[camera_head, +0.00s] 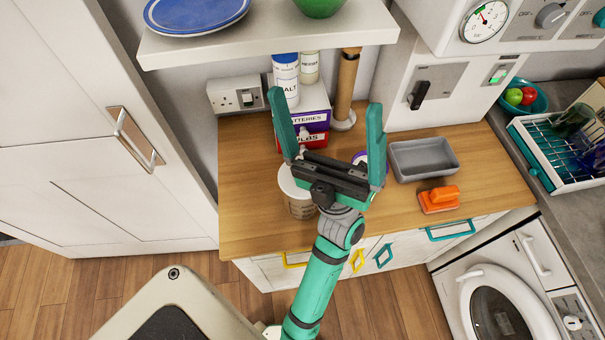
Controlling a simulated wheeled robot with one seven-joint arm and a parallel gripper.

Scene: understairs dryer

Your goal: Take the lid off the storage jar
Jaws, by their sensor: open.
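Nothing is between the fingers. The gripper's palm is above and to the right of the container in the picture, and I see no grip on it.
A purple-and-white item (361,158) is mostly hidden behind the right finger. Labelled boxes (313,119) and a salt container (286,76) stand behind. A grey tray (424,159) and orange object (439,198) lie right. A shelf (270,35) overhangs the back. Worktop at left is clear.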

